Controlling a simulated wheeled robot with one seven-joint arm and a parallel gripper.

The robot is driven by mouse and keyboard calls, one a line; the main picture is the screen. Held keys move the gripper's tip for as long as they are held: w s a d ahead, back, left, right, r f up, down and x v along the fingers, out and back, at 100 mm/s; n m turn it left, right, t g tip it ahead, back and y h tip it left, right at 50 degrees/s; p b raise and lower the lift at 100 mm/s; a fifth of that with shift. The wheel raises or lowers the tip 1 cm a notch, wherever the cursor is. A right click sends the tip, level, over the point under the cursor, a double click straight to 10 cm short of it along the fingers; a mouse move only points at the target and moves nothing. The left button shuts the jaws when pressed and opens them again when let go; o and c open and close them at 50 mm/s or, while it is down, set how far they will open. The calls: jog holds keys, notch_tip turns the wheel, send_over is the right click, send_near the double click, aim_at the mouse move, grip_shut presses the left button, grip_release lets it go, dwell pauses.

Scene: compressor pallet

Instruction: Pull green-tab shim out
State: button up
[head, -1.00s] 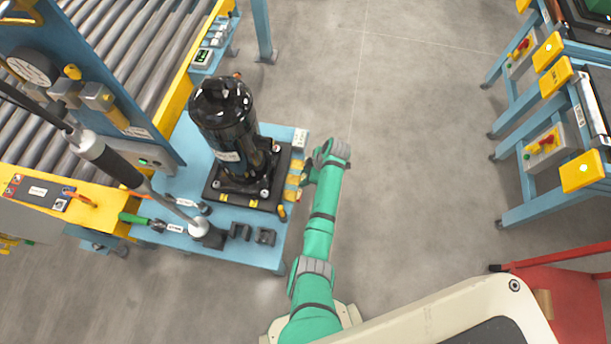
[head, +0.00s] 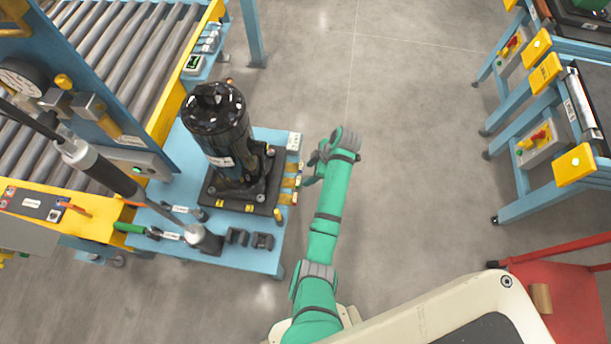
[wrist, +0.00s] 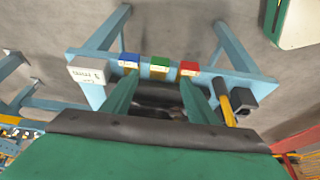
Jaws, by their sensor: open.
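The green-tab shim (wrist: 160,63) shows in the wrist view between a blue-tab shim (wrist: 129,61) and a red-tab shim (wrist: 190,68). All stick out at the edge of the blue table. In the head view, small yellowish shim ends (head: 289,184) show along the right edge of the black base plate (head: 225,199), but their tab colours cannot be told apart there. My gripper (wrist: 158,88) is open and empty, its two green fingers straddling the green tab's line in the picture. In the head view my gripper (head: 314,167) is just right of the table, apart from the shims.
A black compressor (head: 217,128) stands upright on the plate. A white labelled box (wrist: 86,72) and a yellow-handled tool (wrist: 224,103) flank the shims. Black blocks (head: 262,241) lie at the table's front. Open floor (head: 420,160) lies to the right.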

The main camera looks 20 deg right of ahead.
jog(key=shift+v, duration=1.05)
